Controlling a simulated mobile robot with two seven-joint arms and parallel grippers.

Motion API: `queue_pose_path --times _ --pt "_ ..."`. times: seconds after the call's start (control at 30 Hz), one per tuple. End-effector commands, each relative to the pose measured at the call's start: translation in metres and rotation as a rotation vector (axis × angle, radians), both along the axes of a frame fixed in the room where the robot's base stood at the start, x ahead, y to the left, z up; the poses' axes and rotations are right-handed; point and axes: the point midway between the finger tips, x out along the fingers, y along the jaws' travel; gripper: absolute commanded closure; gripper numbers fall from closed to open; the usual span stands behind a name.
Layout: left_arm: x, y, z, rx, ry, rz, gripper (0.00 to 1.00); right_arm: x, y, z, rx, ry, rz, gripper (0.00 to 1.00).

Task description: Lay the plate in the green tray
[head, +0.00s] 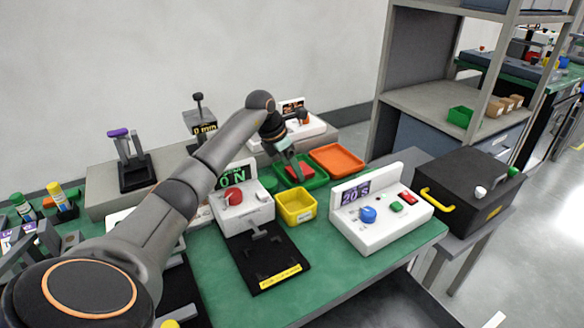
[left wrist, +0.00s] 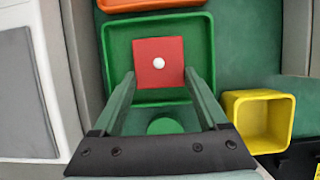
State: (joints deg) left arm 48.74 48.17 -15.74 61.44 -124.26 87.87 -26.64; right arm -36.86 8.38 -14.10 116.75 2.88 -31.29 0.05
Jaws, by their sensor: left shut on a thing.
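The plate is a red square with a white dot at its centre, seen in the left wrist view (left wrist: 148,50) and small in the head view (head: 304,172). My left gripper (head: 291,168) reaches down at the green tray. In the left wrist view its two fingers (left wrist: 159,76) are at the near left and right edges of the plate, shut on it. The green tray (head: 314,183) surrounds the plate in both views, its rim (left wrist: 206,40) clear on the sides. I cannot tell whether the plate touches the tray floor. My right gripper is not in view.
An orange tray (head: 340,159) lies behind to the right. A yellow bin (head: 296,206) stands in front of the green tray, and a green round thing (left wrist: 165,126) is near the tray. White control boxes (head: 382,216) flank the bin. Bare green table (head: 330,275) lies in front.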

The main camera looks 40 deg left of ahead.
Motion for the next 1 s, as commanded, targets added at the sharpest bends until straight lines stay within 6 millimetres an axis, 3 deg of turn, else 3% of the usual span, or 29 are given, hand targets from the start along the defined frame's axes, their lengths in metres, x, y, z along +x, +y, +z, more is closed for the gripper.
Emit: queue_pose_path --times 0.17,0.2,0.37,0.7,1.0 --pt "0.000 0.000 -0.003 0.000 0.001 0.000 0.78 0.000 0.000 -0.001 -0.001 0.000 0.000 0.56" --pt "0.000 0.000 -0.002 0.000 0.001 0.000 0.19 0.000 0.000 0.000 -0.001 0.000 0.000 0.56" --pt "0.000 0.000 -0.002 0.000 0.001 0.000 0.01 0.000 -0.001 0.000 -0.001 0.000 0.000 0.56" --pt "-0.001 0.001 0.004 0.001 -0.001 0.000 0.00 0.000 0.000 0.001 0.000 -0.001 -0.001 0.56" --pt "-0.021 0.007 0.056 0.004 -0.002 0.001 0.00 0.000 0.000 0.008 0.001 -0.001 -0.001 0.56"
